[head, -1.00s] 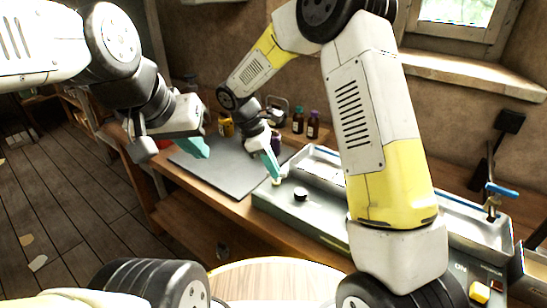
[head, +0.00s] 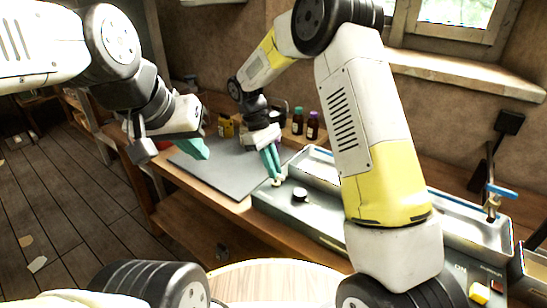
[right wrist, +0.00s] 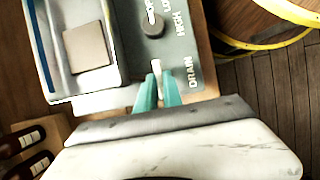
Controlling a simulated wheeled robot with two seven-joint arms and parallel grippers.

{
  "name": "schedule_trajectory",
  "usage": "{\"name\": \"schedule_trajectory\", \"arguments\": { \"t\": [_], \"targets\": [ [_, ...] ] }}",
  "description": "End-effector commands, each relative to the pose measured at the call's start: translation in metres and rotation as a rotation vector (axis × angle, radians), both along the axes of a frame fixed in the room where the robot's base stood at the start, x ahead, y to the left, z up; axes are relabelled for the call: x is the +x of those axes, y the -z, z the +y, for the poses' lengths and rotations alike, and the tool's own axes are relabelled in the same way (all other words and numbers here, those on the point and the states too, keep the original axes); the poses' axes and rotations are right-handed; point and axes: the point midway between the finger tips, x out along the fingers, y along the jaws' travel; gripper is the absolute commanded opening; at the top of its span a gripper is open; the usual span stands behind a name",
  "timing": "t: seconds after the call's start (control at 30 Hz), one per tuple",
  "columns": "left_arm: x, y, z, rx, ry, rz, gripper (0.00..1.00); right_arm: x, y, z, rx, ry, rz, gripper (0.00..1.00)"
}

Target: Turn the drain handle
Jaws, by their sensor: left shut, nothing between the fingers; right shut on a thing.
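The drain handle is a small pale lever at the left front corner of the grey-green machine (head: 322,219). In the right wrist view the drain handle (right wrist: 156,68) stands between my teal fingertips, beside the word DRAIN on the panel. My right gripper (head: 277,180) is shut on it, and its fingers hide part of the handle. It also shows in the right wrist view (right wrist: 159,88). My left gripper (head: 196,149) is shut and empty, in the air over the left part of the bench, well apart from the machine.
A black knob (head: 300,194) sits close to the handle. A dark mat (head: 222,172) lies left of the machine. Bottles (head: 312,126) stand behind. A blue-handled lever (head: 502,191) and a yellow button (head: 479,293) are at the right.

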Motion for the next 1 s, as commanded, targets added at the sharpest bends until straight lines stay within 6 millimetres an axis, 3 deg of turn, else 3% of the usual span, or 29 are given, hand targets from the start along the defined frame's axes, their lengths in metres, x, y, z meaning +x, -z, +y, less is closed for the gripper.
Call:
{"name": "schedule_trajectory", "arguments": {
  "t": [0.37,0.4,0.5,0.83,1.0],
  "targets": [
    [0.000,0.000,0.000,0.000,0.000,0.000,0.00,0.001,-0.001,0.000,0.002,0.007,-0.004,0.00],
    [0.000,0.000,0.000,0.000,0.000,0.000,0.00,0.001,-0.001,0.000,0.002,0.007,-0.004,0.17],
    [0.000,0.000,0.000,0.000,0.000,0.000,0.00,0.001,-0.001,0.000,0.002,0.006,-0.003,0.33],
    [0.000,0.000,0.000,0.000,0.000,0.000,0.00,0.001,-0.002,0.001,0.001,0.005,-0.002,0.33],
    [0.000,0.000,0.000,0.000,0.000,0.000,0.00,0.006,-0.022,0.008,0.004,0.005,-0.005,0.33]
  ]
}}
